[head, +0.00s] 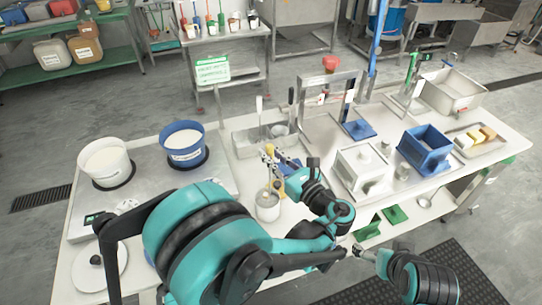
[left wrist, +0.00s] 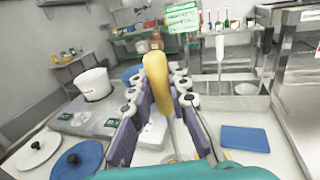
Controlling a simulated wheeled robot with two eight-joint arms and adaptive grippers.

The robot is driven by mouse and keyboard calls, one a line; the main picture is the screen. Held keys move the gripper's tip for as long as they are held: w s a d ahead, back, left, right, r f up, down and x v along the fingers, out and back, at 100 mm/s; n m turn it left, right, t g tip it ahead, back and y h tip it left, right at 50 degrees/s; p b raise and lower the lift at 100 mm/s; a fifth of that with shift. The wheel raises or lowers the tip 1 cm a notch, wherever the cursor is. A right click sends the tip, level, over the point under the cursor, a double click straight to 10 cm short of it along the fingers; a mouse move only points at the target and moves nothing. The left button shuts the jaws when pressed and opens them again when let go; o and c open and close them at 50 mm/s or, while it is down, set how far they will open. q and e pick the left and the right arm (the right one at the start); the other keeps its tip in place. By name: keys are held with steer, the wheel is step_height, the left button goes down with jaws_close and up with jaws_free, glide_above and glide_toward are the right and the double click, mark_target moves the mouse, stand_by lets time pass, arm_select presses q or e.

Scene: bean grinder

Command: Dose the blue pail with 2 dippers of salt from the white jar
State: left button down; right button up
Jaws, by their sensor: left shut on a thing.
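The blue pail (head: 183,150) stands on the grey plate at the left of the table, its inside pale. In the left wrist view a blue patch (left wrist: 129,74) shows partly behind the handle. A small white jar (head: 267,212) stands at the table's middle front. My left gripper (head: 268,158) is above the jar, shut on the dipper's yellow handle, which also shows upright between the fingers in the left wrist view (left wrist: 156,75). The dipper's lower end is at the jar's mouth; I cannot tell how deep. My right gripper (head: 358,250) is at the front, its jaws unclear.
A white pail (head: 106,165) with pale contents stands left of the blue pail. A white lid (head: 99,270) lies at the front left. A steel tray (head: 245,141), a metal frame, a white box (head: 361,170) and a blue box (head: 426,150) fill the middle and right.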

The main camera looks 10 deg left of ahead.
mark_target(271, 146)
arm_select(q)
steer(key=shift+r+p, duration=1.5)
steer(key=shift+r, duration=0.75)
arm_select(e)
step_height(271, 146, up, 3)
steer(key=shift+r, duration=0.2)
arm_select(q)
steer(key=shift+w+a, duration=0.1)
